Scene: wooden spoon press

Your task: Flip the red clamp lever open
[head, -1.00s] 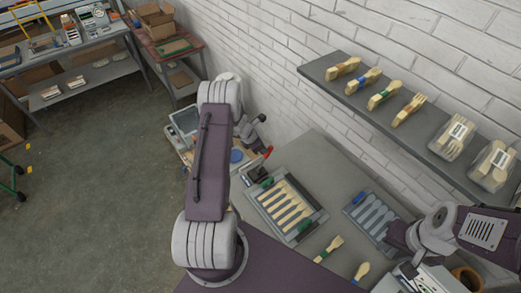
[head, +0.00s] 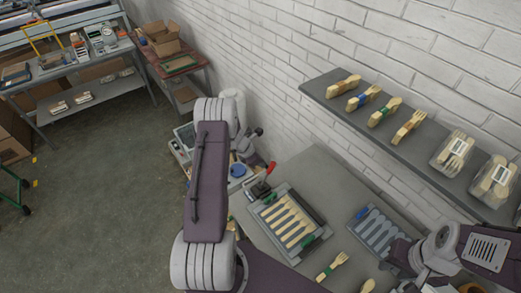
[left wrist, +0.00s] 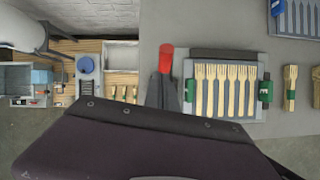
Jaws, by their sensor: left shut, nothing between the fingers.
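The red clamp lever (head: 270,168) stands up from its dark clamp at the far left corner of the grey press tray (head: 318,218). In the left wrist view the red handle (left wrist: 166,58) points up the picture, left of the tray and its wooden forks. My left gripper (left wrist: 163,92) is shut and empty, just below the red handle in that view. Whether it touches the lever or clamp cannot be told. In the head view its fingers are hard to make out beside the clamp. My right gripper (head: 403,256) is near the blue-grey tray; its fingers are unclear.
A blue-grey cutlery tray (head: 378,230) lies right of the press. Loose wooden cutlery (head: 332,266) lies in front. A wall shelf (head: 335,95) holds several wooden utensils and packs. A side bench (head: 178,150) with a blue round item stands left of the press.

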